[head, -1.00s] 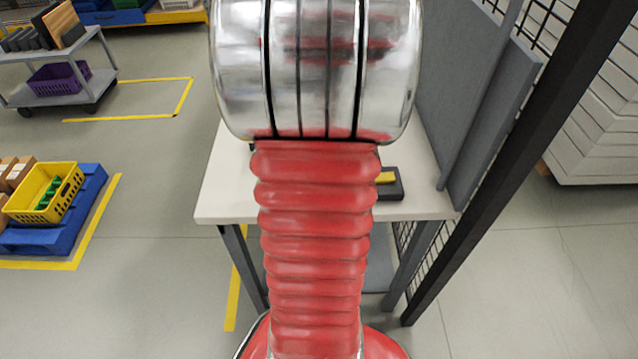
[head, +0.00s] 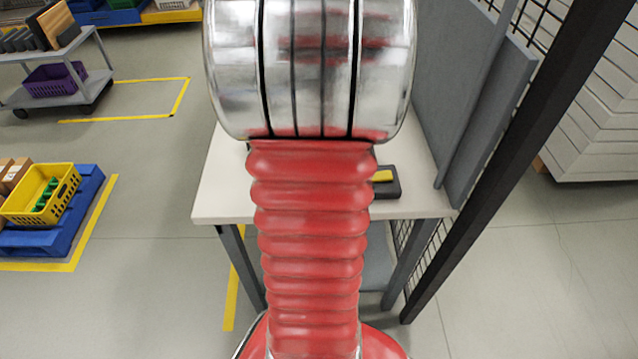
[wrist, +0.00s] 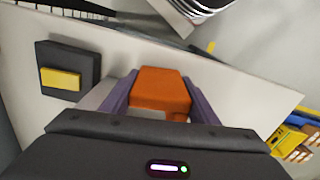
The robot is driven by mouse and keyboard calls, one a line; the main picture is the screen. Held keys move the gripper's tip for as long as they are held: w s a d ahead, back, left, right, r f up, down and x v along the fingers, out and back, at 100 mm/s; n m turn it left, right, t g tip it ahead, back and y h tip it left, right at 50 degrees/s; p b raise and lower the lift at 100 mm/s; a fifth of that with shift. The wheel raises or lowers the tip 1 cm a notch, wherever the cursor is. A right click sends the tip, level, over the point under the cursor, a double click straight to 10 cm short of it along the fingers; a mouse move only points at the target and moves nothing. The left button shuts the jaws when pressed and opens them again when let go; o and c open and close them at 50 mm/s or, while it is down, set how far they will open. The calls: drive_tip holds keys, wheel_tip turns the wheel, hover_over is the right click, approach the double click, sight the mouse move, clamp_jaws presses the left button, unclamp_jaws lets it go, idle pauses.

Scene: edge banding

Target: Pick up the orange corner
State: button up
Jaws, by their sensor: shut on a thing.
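In the wrist view the orange corner (wrist: 160,92) sits between the two purple fingers of my gripper (wrist: 158,100). The gripper is shut on it, with a finger against its left and right sides. The white tabletop (wrist: 225,82) lies behind it; I cannot tell whether the corner touches it. In the head view my arm hides the gripper and the orange corner, and the table (head: 218,190) shows on both sides of the arm.
A dark block with a yellow piece (wrist: 61,79) lies on the table left of the gripper; it also shows in the head view (head: 384,176). A grey panel (head: 455,90) and a black post (head: 505,165) stand at the right. A yellow crate (head: 42,195) sits on a blue pallet at the left.

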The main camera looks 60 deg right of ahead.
wheel_tip(320, 180, up, 10)
idle(0.6)
idle(0.4)
